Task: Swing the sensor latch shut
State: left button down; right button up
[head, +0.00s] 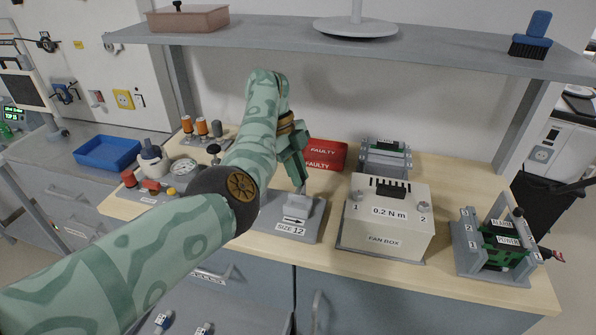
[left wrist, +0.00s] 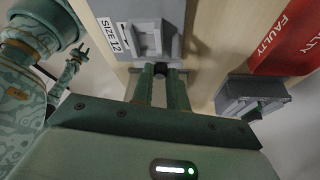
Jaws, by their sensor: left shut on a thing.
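The size 12 sensor block (head: 290,222) is a grey plate with a raised light-grey part and an arrow label, near the middle of the bench. It also shows at the top of the left wrist view (left wrist: 150,35). My left gripper (head: 300,183) reaches down to the block's back right side. In the left wrist view its two fingers (left wrist: 161,80) are shut on a small dark knob (left wrist: 160,69) beside the block. Whether the latch is closed I cannot tell.
The fan box (head: 386,225) stands right of the block. A green-board fixture (head: 497,243) is at the right.

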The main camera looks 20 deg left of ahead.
pick_arm(q)
jog(key=shift+f, duration=0.1)
jog(key=c, duration=1.4)
grip_release()
jog(key=shift+o, duration=0.2)
